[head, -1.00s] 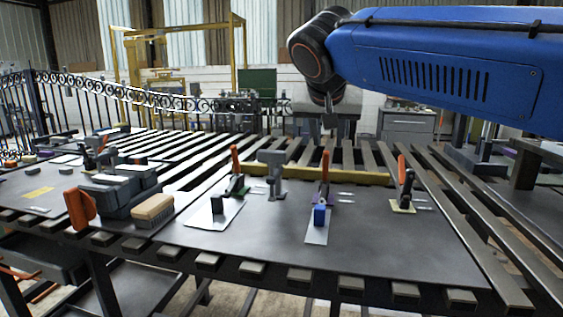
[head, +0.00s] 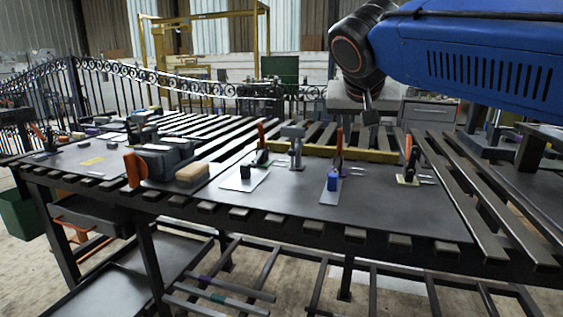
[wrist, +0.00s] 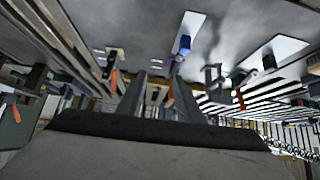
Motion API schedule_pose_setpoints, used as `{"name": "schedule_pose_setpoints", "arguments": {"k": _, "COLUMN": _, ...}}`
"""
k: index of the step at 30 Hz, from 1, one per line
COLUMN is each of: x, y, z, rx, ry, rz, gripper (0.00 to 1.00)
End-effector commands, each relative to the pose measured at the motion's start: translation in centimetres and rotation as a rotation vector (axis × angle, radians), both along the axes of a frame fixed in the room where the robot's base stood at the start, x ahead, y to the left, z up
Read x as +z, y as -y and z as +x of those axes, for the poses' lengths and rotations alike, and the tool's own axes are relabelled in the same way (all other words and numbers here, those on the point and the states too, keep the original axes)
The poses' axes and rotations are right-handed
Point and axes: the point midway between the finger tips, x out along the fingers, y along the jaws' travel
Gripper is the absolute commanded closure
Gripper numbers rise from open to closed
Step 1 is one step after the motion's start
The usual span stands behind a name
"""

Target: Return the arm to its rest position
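My blue arm (head: 470,60) reaches in from the upper right of the head view, with a dark wrist joint at its end. My gripper (head: 370,108) hangs there above the far part of the slatted table (head: 300,225), clear of the things on it. In the wrist view the two fingers of my gripper (wrist: 158,80) stand apart with nothing between them, so it is open and empty.
Orange-handled clamps (head: 339,150) and a small blue block (head: 333,183) stand on the table's dark plate. A grey tool with an orange end (head: 135,168) and a tan brush block (head: 192,174) are at left. An ornate iron gate (head: 120,82) stands behind.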

Motion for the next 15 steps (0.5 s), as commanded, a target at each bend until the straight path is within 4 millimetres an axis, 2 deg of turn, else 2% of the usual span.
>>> {"name": "schedule_pose_setpoints", "arguments": {"k": 8, "x": -3.9, "y": 3.1, "z": -2.8, "rx": 0.038, "ry": -0.07, "rz": -0.015, "gripper": 0.67}}
{"name": "schedule_pose_setpoints", "arguments": {"k": 11, "x": -5.9, "y": 4.4, "z": -4.3, "rx": 0.057, "ry": -0.104, "rz": -0.019, "gripper": 0.67}}
{"name": "schedule_pose_setpoints", "arguments": {"k": 15, "x": -9.7, "y": 6.6, "z": -7.2, "rx": 0.093, "ry": -0.159, "rz": -0.019, "gripper": 0.67}}
